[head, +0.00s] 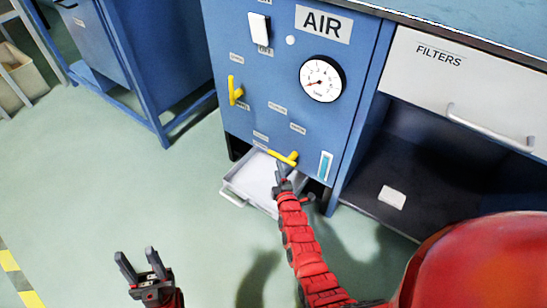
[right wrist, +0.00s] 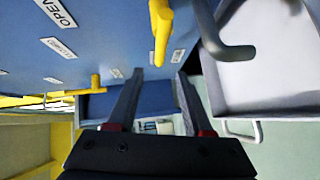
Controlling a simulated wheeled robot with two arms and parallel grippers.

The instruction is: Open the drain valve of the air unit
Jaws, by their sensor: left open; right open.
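The air unit (head: 262,60) is a blue panel marked AIR. A lower yellow lever (head: 283,158), likely the drain valve, lies nearly level near the panel's bottom edge, above a pale tray (head: 232,196). My right gripper (head: 283,172) is open just below this lever. In the right wrist view the lever (right wrist: 160,35) reaches down to the gap between the fingertips (right wrist: 160,72); I cannot tell whether it touches them. A dark grey bent pipe (right wrist: 228,48) shows beside it. My left gripper (head: 138,268) is open and empty over the floor.
Another yellow lever (head: 234,90) stands upright at the panel's left. A round gauge (head: 321,79) and a white switch (head: 259,29) sit higher. A FILTERS drawer (head: 460,75) is at the right over an open shelf.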

